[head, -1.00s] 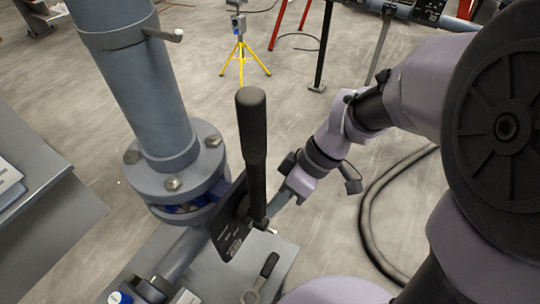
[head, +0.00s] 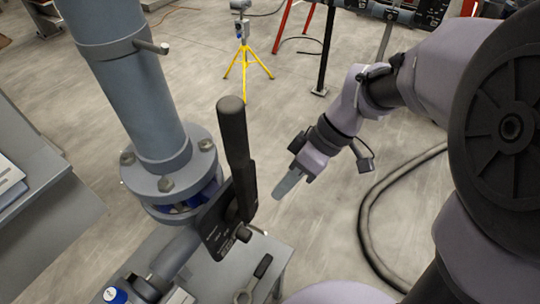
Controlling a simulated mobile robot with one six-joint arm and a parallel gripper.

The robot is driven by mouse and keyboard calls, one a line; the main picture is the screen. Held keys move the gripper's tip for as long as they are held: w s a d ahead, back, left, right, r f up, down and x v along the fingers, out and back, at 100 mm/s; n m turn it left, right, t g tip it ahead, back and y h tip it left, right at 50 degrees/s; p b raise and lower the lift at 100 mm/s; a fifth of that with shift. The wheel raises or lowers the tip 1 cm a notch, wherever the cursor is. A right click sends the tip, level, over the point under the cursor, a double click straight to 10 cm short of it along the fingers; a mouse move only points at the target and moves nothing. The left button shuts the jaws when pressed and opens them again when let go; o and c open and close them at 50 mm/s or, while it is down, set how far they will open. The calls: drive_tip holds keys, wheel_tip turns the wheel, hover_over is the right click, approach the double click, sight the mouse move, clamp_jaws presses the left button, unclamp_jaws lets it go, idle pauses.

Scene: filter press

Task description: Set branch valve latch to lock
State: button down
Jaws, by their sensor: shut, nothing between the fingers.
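The branch valve has a long black lever handle (head: 236,155), which stands up and leans slightly left at its top. A black plate (head: 215,232) with small pale writing sits at the foot of the lever, with a dark knob (head: 243,234) and a small light pin (head: 257,230) beside it. I cannot tell which of these is the latch or how it is set. My gripper (head: 286,186) is right of the lever, apart from it in the picture. Its fingers are together and empty, pointing down and left.
A grey vertical pipe with a bolted flange (head: 172,180) stands left of the lever. A wrench (head: 254,279) lies on the grey bench (head: 205,280) below. A black hose (head: 368,225) curves over the floor at right. A yellow tripod (head: 244,65) stands farther back.

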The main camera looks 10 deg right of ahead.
drive_tip(key=v, duration=0.2)
drive_tip(key=p+v, duration=0.1)
drive_tip(key=v, duration=0.1)
drive_tip(key=shift+s+a+r, duration=0.1)
drive_tip(key=shift+r, duration=0.45)
drive_tip(key=s+f+m+t+h+b, duration=0.4)
drive_tip(key=s+f+m+t+b, duration=0.3)
drive_tip(key=m+b, duration=0.5)
drive_tip(key=s+m, duration=0.1)
drive_tip(key=m, duration=0.2)
drive_tip(key=shift+d+f+m, duration=0.3)
